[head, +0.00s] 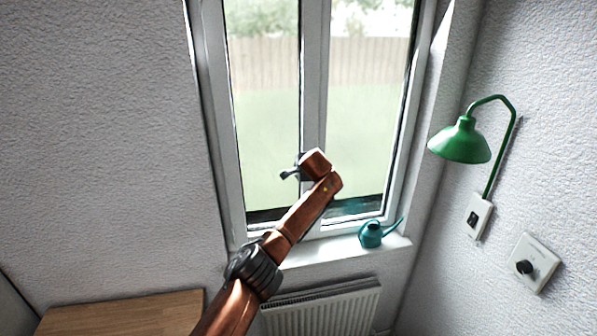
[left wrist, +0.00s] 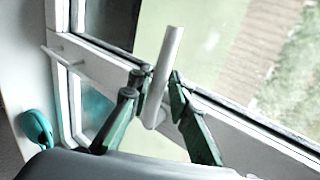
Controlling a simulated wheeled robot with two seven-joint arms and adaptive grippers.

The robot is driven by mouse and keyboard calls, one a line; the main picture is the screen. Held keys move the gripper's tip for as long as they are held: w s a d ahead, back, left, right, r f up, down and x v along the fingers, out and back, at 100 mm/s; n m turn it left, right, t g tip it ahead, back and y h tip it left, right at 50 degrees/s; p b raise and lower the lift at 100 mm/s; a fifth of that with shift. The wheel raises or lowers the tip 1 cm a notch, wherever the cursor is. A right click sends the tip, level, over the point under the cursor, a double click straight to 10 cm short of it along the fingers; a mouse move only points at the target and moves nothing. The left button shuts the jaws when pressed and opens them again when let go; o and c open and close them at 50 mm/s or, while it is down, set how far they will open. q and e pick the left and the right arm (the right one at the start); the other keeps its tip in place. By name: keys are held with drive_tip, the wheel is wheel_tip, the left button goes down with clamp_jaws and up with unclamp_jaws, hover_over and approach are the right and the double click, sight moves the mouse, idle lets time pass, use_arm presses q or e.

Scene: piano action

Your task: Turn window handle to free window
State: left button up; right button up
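The window (head: 314,80) has white frames and two panes, split by an upright bar. Its white handle (left wrist: 166,75) shows as a slim bar in the left wrist view, crossing the frame bar at a slant. My left gripper (left wrist: 160,80) has its two dark fingers apart, one on each side of the handle. Narrow gaps seem to show between the fingers and the handle, but contact is hard to judge. In the head view my left gripper (head: 290,174) is small and dark in front of the upright bar, and my arm's wrist hides the handle. My right gripper is not in view.
A teal watering can (head: 371,234) stands on the sill (head: 335,249), right of my arm; it also shows in the left wrist view (left wrist: 36,128). A green wall lamp (head: 460,142) is on the right wall. A radiator (head: 330,308) and wooden top (head: 125,314) are below.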

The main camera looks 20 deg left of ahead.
use_arm(q)
drive_tip(key=shift+a, duration=0.1)
drive_tip(key=shift+s, duration=0.1)
drive_tip(key=v, duration=1.2)
